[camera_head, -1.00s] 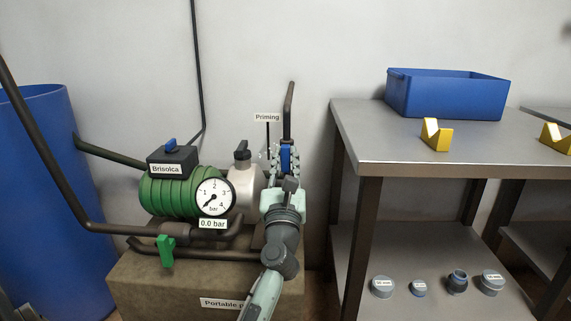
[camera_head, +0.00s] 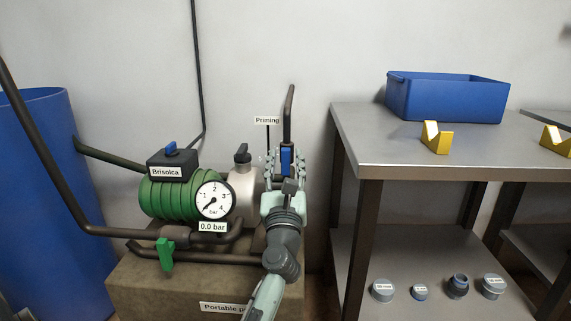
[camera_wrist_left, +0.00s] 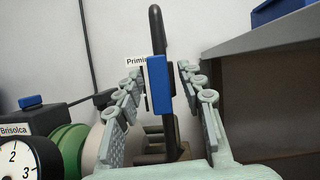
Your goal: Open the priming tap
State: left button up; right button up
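The priming tap's blue handle (camera_head: 286,161) stands upright in front of a dark vertical pipe, beside the "Priming" label (camera_head: 267,120). In the left wrist view the blue handle (camera_wrist_left: 159,84) lies between the finger pads of my left gripper. My left gripper (camera_head: 286,165) is open around the handle, with a visible gap on each side in the wrist view (camera_wrist_left: 162,100). The tap's lower body is partly hidden by the gripper. My right gripper is not in view.
The green pump (camera_head: 183,195) with its gauge (camera_head: 214,200) reading 0.0 bar sits left of the gripper. A green-handled valve (camera_head: 165,254) is on the lower pipe. A metal table (camera_head: 385,150) with a blue crate (camera_head: 447,99) stands close on the right.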

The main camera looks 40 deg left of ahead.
pick_arm(q)
jog(key=v, duration=1.2)
